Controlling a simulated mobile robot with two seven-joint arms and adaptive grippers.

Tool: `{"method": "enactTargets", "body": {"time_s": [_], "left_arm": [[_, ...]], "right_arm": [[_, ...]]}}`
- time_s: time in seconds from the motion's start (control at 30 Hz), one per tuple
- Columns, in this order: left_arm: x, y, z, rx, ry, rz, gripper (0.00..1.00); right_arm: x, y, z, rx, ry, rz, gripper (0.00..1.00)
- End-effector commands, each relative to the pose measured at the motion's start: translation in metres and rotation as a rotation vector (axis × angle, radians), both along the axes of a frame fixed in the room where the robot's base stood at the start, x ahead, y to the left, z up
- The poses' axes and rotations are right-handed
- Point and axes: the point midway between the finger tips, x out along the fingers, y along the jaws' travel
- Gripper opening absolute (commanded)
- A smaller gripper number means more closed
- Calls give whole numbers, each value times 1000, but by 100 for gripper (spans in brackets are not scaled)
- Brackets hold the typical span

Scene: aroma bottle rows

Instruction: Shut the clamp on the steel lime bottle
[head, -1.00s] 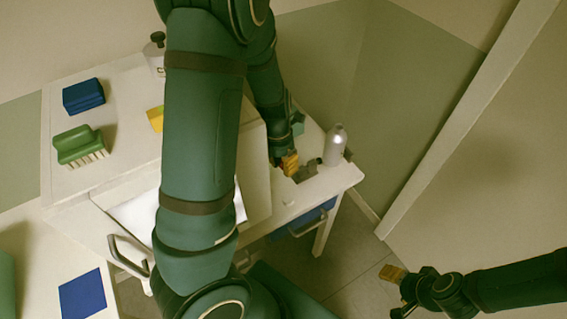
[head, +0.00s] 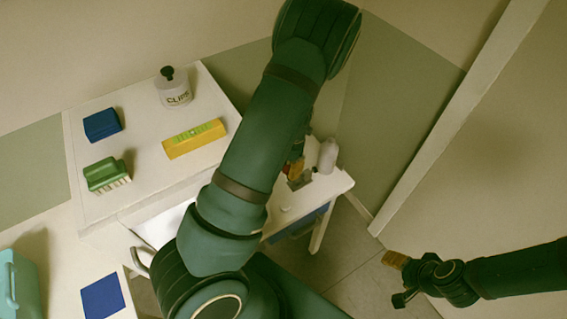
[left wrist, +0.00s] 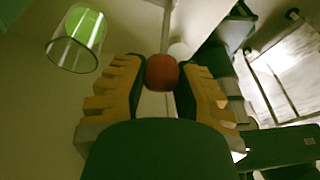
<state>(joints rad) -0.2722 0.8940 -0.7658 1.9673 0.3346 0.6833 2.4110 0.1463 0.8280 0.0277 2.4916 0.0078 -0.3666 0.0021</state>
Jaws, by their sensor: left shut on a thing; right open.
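A silver bottle (head: 327,156) stands upright at the right end of the white table. A small grey clamp-like piece (head: 300,182) sits beside its foot; I cannot tell whether its jaws touch the bottle. My left gripper (head: 296,160) is just left of the bottle, partly hidden behind my arm. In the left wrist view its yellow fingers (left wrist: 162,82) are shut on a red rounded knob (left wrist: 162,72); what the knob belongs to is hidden. A clear cylinder with green in it (left wrist: 76,38) shows at upper left there. My right gripper (head: 396,279) is open and empty, away from the table.
A wall closes off the space behind the silver bottle. Open floor lies at front right.

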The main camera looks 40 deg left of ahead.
Motion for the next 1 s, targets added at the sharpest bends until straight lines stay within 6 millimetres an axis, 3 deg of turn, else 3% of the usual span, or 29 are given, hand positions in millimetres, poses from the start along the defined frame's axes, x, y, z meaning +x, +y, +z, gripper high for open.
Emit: {"method": "enactTargets", "body": {"time_s": [0.1,0.3,1.0], "left_arm": [[6,-4,6,27,60,-5,0],[15,-7,6,67,158,-5,0],[30,-13,7,126,307,-1,0]], "right_arm": [[-1,-1,20,3,1,0,63],[-2,-2,32,5,1,0,63],[-1,-1,36,5,2,2,63]]}}
